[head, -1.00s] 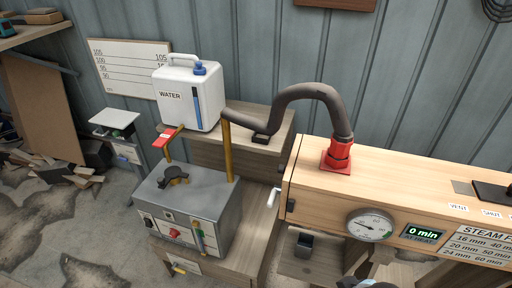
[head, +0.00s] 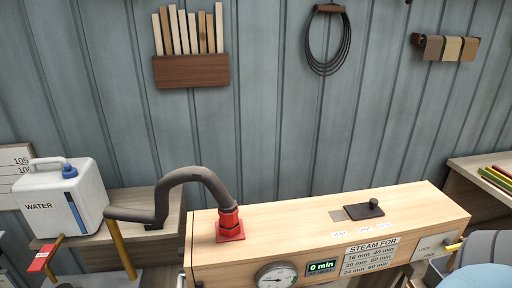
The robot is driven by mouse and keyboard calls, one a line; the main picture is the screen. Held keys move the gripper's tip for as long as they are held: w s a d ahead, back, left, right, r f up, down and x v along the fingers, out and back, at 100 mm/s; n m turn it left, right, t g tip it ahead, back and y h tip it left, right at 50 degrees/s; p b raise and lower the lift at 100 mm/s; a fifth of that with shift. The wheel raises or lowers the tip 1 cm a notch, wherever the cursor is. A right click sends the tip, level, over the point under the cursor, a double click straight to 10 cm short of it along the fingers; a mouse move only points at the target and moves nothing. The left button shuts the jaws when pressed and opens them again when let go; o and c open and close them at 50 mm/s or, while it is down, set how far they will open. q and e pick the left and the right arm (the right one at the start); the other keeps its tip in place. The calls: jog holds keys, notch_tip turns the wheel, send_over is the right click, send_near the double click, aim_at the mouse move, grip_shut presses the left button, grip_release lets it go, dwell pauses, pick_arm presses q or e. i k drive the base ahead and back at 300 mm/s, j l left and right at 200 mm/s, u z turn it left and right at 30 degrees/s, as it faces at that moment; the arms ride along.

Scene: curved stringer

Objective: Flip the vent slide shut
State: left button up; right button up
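The vent slide is a dark flat plate with a small knob (head: 368,209), on top of the long wooden steam box (head: 290,213) in the head view. A small grey patch (head: 338,215) lies just left of the plate and is uncovered. Small white labels sit in front of them along the top's front edge; they are too small to read surely at this angle. Neither of my grippers shows in the head view. Nothing is seen touching the slide.
A red hose fitting (head: 230,226) stands on the box's left end, its dark hose (head: 178,173) arching left. A water can (head: 62,200) stands further left. A gauge (head: 276,275) and timer (head: 321,266) are on the front. Grey rounded shapes fill the lower right corner.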

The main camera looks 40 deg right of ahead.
aim_at(370, 209)
jog(key=z, duration=2.15)
jog(key=i+l+u, duration=0.2)
jog(key=u, duration=0.2)
jog(key=l, duration=0.1)
